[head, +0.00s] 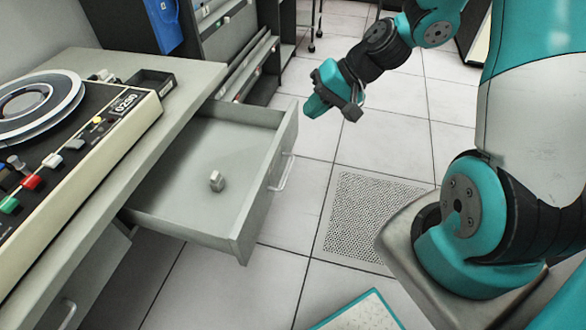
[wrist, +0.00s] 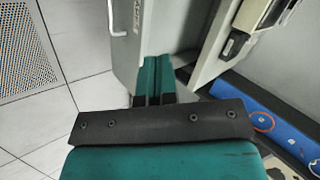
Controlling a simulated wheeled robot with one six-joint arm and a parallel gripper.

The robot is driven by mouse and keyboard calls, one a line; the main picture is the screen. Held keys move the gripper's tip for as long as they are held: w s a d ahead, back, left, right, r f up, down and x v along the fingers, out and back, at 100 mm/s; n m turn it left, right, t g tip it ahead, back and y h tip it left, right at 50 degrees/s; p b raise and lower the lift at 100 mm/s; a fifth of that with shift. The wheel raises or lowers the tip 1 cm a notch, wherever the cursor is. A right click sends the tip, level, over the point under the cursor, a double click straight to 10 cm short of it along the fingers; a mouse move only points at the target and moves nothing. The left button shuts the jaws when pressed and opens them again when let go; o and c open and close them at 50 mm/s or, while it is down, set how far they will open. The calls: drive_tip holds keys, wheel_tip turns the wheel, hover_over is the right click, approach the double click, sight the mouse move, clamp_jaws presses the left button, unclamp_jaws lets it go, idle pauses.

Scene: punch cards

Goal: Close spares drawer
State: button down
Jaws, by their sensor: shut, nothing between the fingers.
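The grey drawer (head: 262,200) is pulled well out from under the desk. Its front carries a bar handle (head: 283,172). A small metallic piece (head: 217,181) lies inside on the drawer floor. My gripper (head: 316,104) is shut and empty, off the far end of the drawer front, and looks apart from it in the head view. In the wrist view my two teal fingers (wrist: 153,80) are together, overlapping the far end of a grey drawer front (wrist: 128,50) with its handle (wrist: 118,22). Whether they touch it I cannot tell.
The desk (head: 205,75) bears a tape machine (head: 75,130) with reels and coloured buttons. A second drawer front (head: 75,295) sits lower left. Shelving with a blue item (head: 163,25) stands behind. The tiled floor with a perforated panel (head: 365,215) is clear beyond the drawer handle.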

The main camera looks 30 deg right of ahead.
sight(285, 148)
drive_tip(key=w+d+f+m+t+b, duration=0.1)
drive_tip(key=d+f+m+t+b, duration=0.3)
drive_tip(key=d+f, duration=0.65)
drive_tip(key=shift+m+g+h, duration=0.3)
drive_tip(key=shift+m+g, duration=0.1)
drive_tip(key=shift+g, duration=0.2)
drive_tip(key=shift+a+r+x, duration=0.3)
drive_tip(key=shift+a+x, duration=0.05)
drive_tip(key=shift+x, duration=2.2)
drive_tip(key=shift+a+r+x, duration=0.3)
drive_tip(key=shift+a+x, duration=0.1)
drive_tip(key=shift+x, duration=2.2)
drive_tip(key=shift+a+r+x, duration=0.3)
drive_tip(key=shift+a+x, duration=0.05)
drive_tip(key=shift+x, duration=2.2)
drive_tip(key=shift+w, duration=0.2)
